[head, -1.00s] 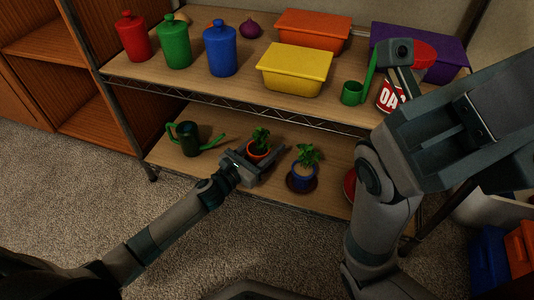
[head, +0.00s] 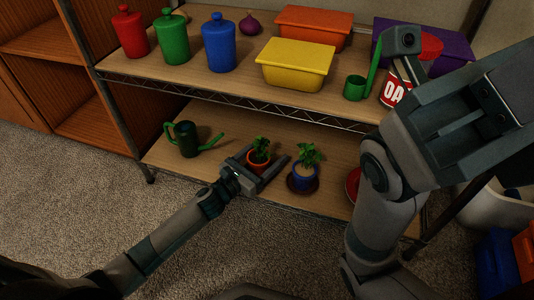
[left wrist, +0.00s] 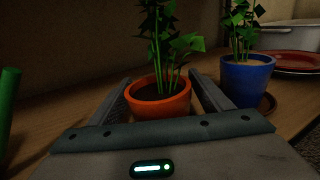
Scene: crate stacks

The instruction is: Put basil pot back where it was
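A small orange pot with a leafy green plant (head: 258,165) is between the fingers of my left gripper (head: 268,155), on or just above the lower shelf. In the left wrist view the orange pot (left wrist: 160,100) fills the space between the two fingers of the left gripper (left wrist: 160,88), with a finger against each side. A blue pot with a similar plant (head: 304,178) stands to its right on a dark saucer; the blue pot (left wrist: 247,80) also shows in the wrist view. No label shows which plant is basil. My right gripper (head: 404,42) is by the upper shelf, fingertips unclear.
A green watering can (head: 187,140) stands left on the lower shelf (head: 225,125). A red plate (head: 353,183) is partly hidden by my right arm. The upper shelf holds canisters, a yellow bin (head: 296,66), an orange bin (head: 313,24) and a green scoop (head: 356,88).

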